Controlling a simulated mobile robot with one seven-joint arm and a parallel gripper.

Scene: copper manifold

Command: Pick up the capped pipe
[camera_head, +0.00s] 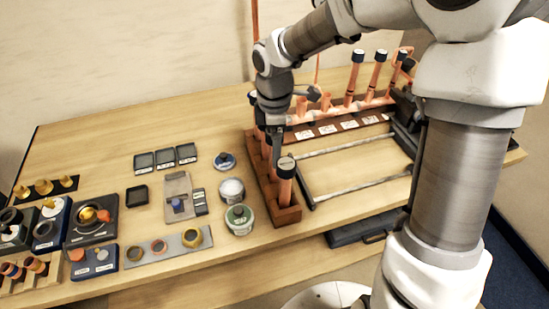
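A copper pipe with a dark cap (286,175) stands upright at the near end of a brown wooden rack (287,215). Other copper pipes stand behind it in the rack, partly hidden by my gripper. My gripper (275,148) points down over the rack, just behind and left of the near capped pipe. Its fingers are small and dark here, and I cannot tell whether they are open or hold anything. More dark-capped copper pipes (355,75) stand upright on the copper manifold (340,113) at the back right.
A metal frame (362,188) lies right of the rack. Left of it are round tins (239,219), small dark trays (166,158) and a grey plate (178,195). Fittings and dark blocks (92,220) fill the table's left end. The back left tabletop is clear.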

